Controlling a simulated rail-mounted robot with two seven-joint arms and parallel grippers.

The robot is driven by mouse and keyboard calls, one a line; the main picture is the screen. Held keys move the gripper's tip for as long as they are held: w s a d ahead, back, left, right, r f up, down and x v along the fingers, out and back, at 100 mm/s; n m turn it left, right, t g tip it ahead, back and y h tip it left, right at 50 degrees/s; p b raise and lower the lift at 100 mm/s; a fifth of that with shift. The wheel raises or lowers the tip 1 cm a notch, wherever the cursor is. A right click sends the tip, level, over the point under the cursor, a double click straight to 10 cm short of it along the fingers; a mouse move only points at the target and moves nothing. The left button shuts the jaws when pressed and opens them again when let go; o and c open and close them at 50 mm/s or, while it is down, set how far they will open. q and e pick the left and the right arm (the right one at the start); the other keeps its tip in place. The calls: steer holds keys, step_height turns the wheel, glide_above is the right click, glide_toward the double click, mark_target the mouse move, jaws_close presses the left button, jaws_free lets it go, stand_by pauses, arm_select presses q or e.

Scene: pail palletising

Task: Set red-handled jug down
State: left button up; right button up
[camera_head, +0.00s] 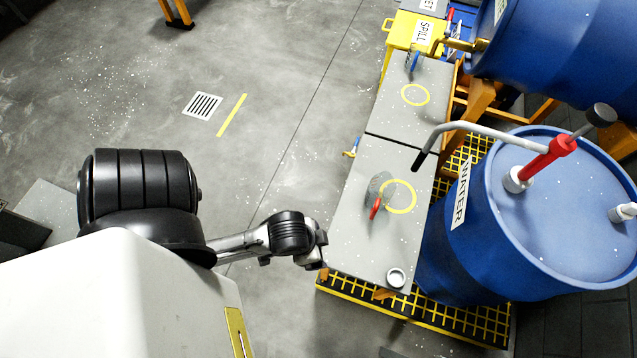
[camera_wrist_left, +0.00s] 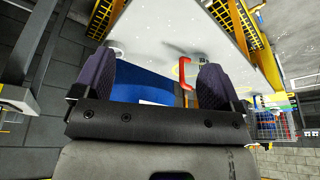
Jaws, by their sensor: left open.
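The red-handled jug (camera_head: 380,186) is clear and stands on the near grey bench top, overlapping the left side of a yellow ring (camera_head: 411,207). Its red handle (camera_head: 376,208) faces roughly toward me. My left gripper (camera_head: 318,252) is at the bench's near left edge, apart from the jug. In the left wrist view its two dark fingers (camera_wrist_left: 158,82) are spread wide. The red handle (camera_wrist_left: 184,72) shows beyond them, nearer the right finger, and nothing is gripped. The jug's clear body is faint there. My right gripper is out of view.
A blue drum (camera_head: 545,215) with a red pump stands close right of the bench; its spout (camera_head: 462,130) reaches over the top. A small white cup (camera_head: 396,278) sits at the near end. A blue-handled jug (camera_head: 412,62) stands farther back. Floor left is open.

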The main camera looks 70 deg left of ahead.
arm_select(q)
steer(key=shift+s+a, duration=0.15)
steer(key=shift+s, duration=0.05)
steer(key=c, duration=0.8)
